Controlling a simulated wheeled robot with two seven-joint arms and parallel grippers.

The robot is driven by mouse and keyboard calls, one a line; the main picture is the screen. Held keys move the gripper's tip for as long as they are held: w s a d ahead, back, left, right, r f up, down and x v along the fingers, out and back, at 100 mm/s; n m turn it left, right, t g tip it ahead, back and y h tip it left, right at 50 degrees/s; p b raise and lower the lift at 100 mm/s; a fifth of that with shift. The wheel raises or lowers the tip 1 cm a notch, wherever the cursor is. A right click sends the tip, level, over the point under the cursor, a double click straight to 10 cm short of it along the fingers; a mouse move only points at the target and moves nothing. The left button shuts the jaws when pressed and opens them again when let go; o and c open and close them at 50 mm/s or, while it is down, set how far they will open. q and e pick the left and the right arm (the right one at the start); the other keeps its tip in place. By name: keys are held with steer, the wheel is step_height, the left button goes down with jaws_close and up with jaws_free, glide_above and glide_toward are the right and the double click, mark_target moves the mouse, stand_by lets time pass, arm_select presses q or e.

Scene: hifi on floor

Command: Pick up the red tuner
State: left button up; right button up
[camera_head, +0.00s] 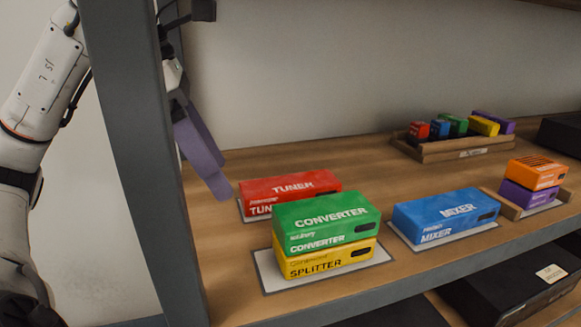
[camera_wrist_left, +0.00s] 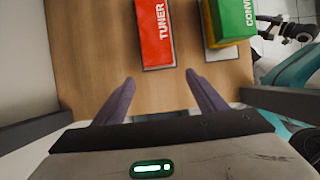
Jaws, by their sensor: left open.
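The red tuner (camera_head: 290,187) is a flat box lying on a white mat at the back left of the shelf, partly hidden by the green converter (camera_head: 326,217). The tuner also shows at the top of the left wrist view (camera_wrist_left: 155,35). The converter sits on the yellow splitter (camera_head: 325,261), in front of the tuner. My left gripper (camera_head: 221,188) is open and empty, its purple fingers just left of the tuner in the head view. In the left wrist view its fingertips (camera_wrist_left: 160,77) are spread apart, short of the tuner's near end.
A grey shelf post (camera_head: 145,150) stands beside my left arm. A blue mixer (camera_head: 446,214) lies to the right, then an orange box (camera_head: 536,172) on a purple one. A wooden tray (camera_head: 465,147) with several small coloured boxes stands behind. Bare wood lies left of the tuner.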

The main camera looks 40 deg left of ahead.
mark_target(287, 183)
arm_select(q)
steer(key=w+d+p, duration=0.1)
steer(key=p, duration=0.1)
steer(key=w+p, duration=0.2)
steer(key=w+d+p, duration=0.1)
steer(key=w+p, duration=0.1)
steer(key=shift+d+r, duration=0.3)
steer(key=shift+r, duration=0.05)
steer(key=shift+w+d+f, duration=0.1)
steer(key=shift+w+f, duration=0.1)
steer(key=shift+w, duration=0.15)
steer(key=shift+w+d+f+p, duration=0.15)
steer(key=shift+w+d+p, duration=0.3)
steer(key=shift+w+p, duration=0.45)
steer(key=shift+w+d+p, duration=0.1)
steer(key=shift+p, duration=0.25)
steer(key=x, duration=0.5)
steer(key=c, duration=1.3)
arm_select(e)
steer(key=shift+n, duration=0.3)
steer(key=r, duration=0.5)
steer(key=shift+w+d+r, duration=0.1)
steer(key=shift+d+r, duration=0.1)
steer(key=shift+r, duration=0.15)
